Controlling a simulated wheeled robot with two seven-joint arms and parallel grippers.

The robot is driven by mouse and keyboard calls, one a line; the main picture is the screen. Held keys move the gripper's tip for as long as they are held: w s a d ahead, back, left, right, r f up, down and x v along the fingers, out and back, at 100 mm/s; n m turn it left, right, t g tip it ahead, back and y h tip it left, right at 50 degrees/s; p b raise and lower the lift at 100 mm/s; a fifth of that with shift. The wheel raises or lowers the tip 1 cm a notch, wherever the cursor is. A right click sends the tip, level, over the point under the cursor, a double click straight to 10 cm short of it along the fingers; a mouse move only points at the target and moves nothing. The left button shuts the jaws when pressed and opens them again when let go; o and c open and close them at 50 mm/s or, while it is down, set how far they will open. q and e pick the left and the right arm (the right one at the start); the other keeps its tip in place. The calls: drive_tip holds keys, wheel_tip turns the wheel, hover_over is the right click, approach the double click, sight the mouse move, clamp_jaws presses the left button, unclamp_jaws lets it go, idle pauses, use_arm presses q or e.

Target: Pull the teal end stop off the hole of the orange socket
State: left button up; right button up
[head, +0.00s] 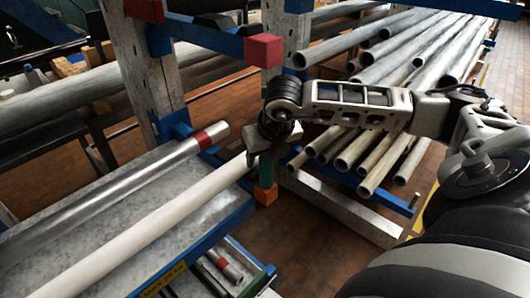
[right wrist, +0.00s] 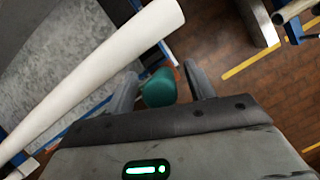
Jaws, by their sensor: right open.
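The teal end stop (head: 266,170) shows below my right gripper in the head view, directly above the orange socket (head: 265,194). In the right wrist view the rounded teal end stop (right wrist: 159,88) lies between the two fingers of my right gripper (right wrist: 161,86), with a visible gap to the right finger. The right gripper (head: 270,150) is open and points down over it. Whether a finger touches the stop cannot be told. My left gripper is not in view.
A long white pipe (head: 145,220) ends close beside the right gripper; it also shows in the wrist view (right wrist: 100,70). A metal pipe with a red band (head: 120,185) lies on the grey shelf. Several grey pipes (head: 385,140) fill the rack at right. A red-capped blue beam (head: 263,50) juts out behind.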

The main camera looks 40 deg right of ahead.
drive_tip(key=shift+f, duration=0.2)
drive_tip(key=c, duration=1.1)
drive_tip(key=shift+r, duration=0.15)
drive_tip(key=shift+r+p, duration=0.55)
drive_tip(key=shift+r, duration=0.5)
drive_tip(key=shift+r+p, duration=1.1)
drive_tip(key=shift+r, duration=1.3)
drive_tip(key=shift+w, duration=0.1)
